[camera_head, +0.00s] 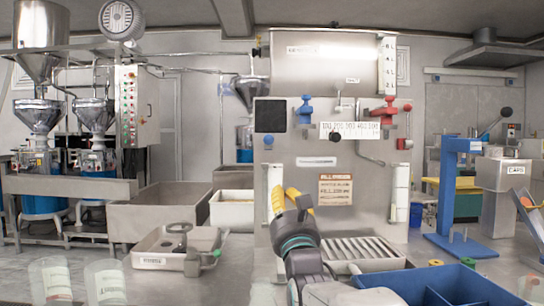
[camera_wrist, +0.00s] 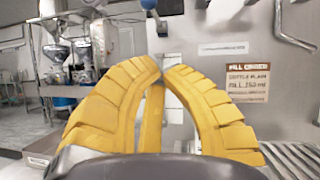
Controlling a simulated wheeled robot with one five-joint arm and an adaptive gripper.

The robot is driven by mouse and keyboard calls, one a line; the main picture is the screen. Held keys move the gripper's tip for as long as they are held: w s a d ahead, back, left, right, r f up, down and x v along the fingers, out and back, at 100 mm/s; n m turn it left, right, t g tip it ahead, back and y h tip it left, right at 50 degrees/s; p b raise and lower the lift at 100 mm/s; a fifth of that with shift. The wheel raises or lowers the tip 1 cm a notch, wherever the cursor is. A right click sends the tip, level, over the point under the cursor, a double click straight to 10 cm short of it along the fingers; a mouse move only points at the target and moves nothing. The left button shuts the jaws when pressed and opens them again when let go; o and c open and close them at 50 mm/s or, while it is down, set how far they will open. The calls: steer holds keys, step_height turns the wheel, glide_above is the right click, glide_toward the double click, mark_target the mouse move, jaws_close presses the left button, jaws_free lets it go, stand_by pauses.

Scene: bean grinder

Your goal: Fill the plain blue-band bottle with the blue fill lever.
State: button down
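The blue fill lever (camera_head: 304,110) is on the upper front of the steel filling machine (camera_head: 290,135), left of the number scale. A blue ball, probably its knob (camera_wrist: 148,4), shows at the top edge of the wrist view. My gripper (camera_head: 292,193) has yellow fingers, is in front of the machine and below the lever, and looks empty. In the wrist view its fingertips (camera_wrist: 162,72) nearly meet. Two clear, pale-labelled bottles (camera_head: 50,280) (camera_head: 105,283) stand at the lower left. I cannot make out a blue band on either.
A slotted drip tray (camera_head: 362,250) is at the machine's foot. A blue bin (camera_head: 455,285) and a blue press stand (camera_head: 452,195) are at the right.

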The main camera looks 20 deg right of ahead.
mark_target(268, 141)
steer(key=s+a+r+p+x, duration=0.1)
steer(key=r+x, duration=0.1)
steer(key=x, duration=1)
steer(key=shift+r+p, duration=0.25)
steer(key=shift+p, duration=0.05)
steer(key=shift+s+r, duration=0.1)
steer(key=shift+r, duration=0.1)
steer(key=shift+r, duration=0.25)
